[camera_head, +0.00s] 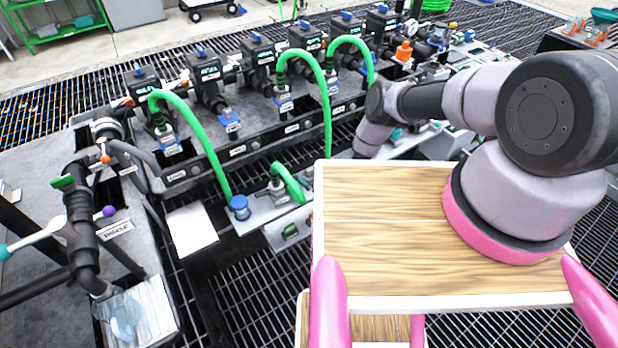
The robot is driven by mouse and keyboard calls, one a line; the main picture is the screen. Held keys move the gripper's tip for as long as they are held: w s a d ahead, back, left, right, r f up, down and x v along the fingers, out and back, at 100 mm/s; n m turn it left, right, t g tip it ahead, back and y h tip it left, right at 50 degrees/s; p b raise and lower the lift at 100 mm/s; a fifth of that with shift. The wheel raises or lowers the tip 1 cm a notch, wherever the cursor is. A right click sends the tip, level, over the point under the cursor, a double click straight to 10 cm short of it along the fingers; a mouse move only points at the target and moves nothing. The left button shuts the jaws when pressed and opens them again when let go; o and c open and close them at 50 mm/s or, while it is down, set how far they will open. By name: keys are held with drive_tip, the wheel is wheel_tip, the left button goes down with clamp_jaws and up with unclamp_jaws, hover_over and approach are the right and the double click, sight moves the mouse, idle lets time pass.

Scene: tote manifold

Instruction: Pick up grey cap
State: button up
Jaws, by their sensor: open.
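I cannot make out a grey cap with certainty. My arm rises from a wooden-topped platform at the right, and its forearm reaches left across the picture. The last visible grey link hangs down behind the platform's far edge, near the manifold (252,150). My gripper's fingers do not show; the platform edge and the arm hide that area. A blue cap (240,204) stands at the lower end of a green hose (205,142). An orange cap (403,51) sits at the manifold's far right end.
Several black valves (207,80) with blue tops line the manifold. Green hoses arch in front of them. A black pipe (82,225) stands at left above a clear plastic bag (122,315). A white card (191,229) lies near dark floor grating (262,300).

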drive_tip(key=c, duration=1.5)
drive_tip(key=shift+r, duration=5.05)
drive_tip(key=shift+c, duration=0.2)
